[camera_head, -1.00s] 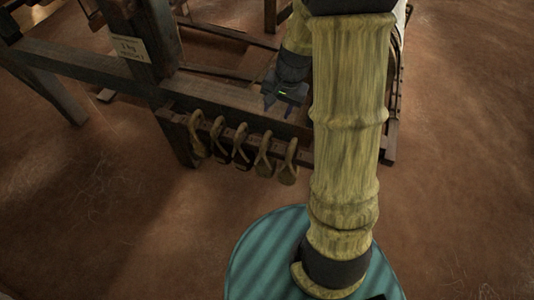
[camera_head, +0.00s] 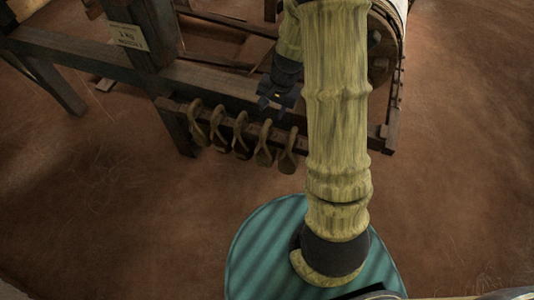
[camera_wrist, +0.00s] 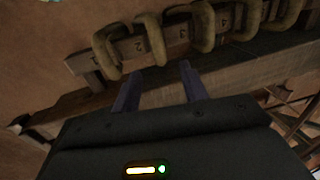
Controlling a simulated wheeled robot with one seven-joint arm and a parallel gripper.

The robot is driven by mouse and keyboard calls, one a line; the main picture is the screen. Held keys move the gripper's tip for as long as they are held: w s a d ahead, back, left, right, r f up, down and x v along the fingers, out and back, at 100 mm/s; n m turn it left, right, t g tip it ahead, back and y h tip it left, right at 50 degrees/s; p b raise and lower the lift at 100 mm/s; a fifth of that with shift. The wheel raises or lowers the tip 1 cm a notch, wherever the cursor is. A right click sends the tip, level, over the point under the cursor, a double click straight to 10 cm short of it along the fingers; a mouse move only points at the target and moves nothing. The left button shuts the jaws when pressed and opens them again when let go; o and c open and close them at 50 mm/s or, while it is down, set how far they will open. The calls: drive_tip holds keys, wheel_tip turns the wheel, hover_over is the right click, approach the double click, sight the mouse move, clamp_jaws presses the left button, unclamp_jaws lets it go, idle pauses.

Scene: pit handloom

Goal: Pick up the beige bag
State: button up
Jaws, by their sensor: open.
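Several beige-brown looped hanging things, which may be bags, hang in a row from a rail. In the head view they include a leftmost one (camera_head: 196,122), a middle one (camera_head: 241,137) and a rightmost one (camera_head: 287,152). I cannot tell which is the beige bag. My gripper (camera_head: 271,108) is open and empty, above and behind the right part of the row. In the wrist view its two dark fingers (camera_wrist: 160,72) point toward the row, apart from the loops.
The dark wooden loom frame (camera_head: 120,72) stands behind the row, with a small sign (camera_head: 129,37) on its post. The peg rail (camera_head: 174,105) runs along its front. A thick beam lies close to my fingers. The reddish floor (camera_head: 120,220) in front is clear.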

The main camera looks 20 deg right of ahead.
sight(267, 125)
drive_tip(key=f, duration=0.4)
drive_tip(key=shift+w+a+f+b, duration=0.2)
drive_tip(key=shift+w+a+b, duration=0.05)
drive_tip(key=shift+a+b, duration=0.15)
drive_tip(key=shift+f, duration=0.1)
drive_tip(key=f, duration=0.2)
drive_tip(key=a+f+b, duration=0.1)
drive_tip(key=f, duration=0.2)
clamp_jaws()
idle(1.4)
